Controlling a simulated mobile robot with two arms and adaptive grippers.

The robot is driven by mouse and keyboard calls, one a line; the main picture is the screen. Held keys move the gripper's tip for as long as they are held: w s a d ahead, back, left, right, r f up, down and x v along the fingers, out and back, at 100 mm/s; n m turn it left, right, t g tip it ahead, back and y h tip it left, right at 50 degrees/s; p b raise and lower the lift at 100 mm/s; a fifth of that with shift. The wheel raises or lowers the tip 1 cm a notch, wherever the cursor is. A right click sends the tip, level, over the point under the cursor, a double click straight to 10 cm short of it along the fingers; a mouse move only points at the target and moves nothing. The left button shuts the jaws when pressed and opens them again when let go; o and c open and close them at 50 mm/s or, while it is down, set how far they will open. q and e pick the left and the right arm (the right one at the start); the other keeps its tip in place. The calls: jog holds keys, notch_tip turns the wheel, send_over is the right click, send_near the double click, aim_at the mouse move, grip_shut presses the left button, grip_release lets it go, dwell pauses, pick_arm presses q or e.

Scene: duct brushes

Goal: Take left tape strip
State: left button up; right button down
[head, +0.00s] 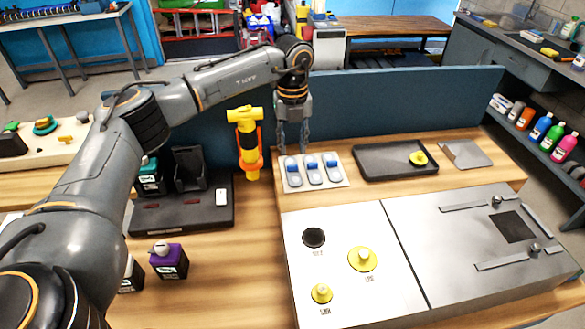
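A pale grey plate (327,183) lies on the wooden bench and bears three blue-and-white pieces side by side, which look like the tape strips. The left strip (292,170) is at the plate's left end, with the middle strip (312,168) and the right strip (331,167) beside it. My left gripper (292,148) points down just above the left strip. Its two dark fingers are apart, with nothing visible between them. Whether the fingertips touch the strip or plate cannot be told. My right gripper is not in view.
A black tray (375,172) with a yellow knob stands right of the plate. A yellow-and-orange tool (247,140) stands upright to the left. A large grey panel box (440,282) fills the front right. A blue divider (420,105) rises behind the plate.

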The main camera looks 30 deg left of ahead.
aim_at(293, 165)
pick_arm(q)
jog(key=shift+s+d+f+p, duration=0.1)
jog(key=shift+s+f+p, duration=0.15)
jog(key=shift+f+p, duration=0.15)
jog(key=f, duration=0.1)
jog(key=f+p, duration=0.1)
jog(key=f, duration=0.1)
jog(key=shift+s+d+f, duration=0.2)
jog(key=shift+s+f, duration=0.05)
jog(key=shift+s, duration=0.1)
jog(key=shift+f, duration=0.25)
jog(key=shift+w+f, duration=0.1)
jog(key=shift+c, duration=0.4)
jog(key=c, duration=0.4)
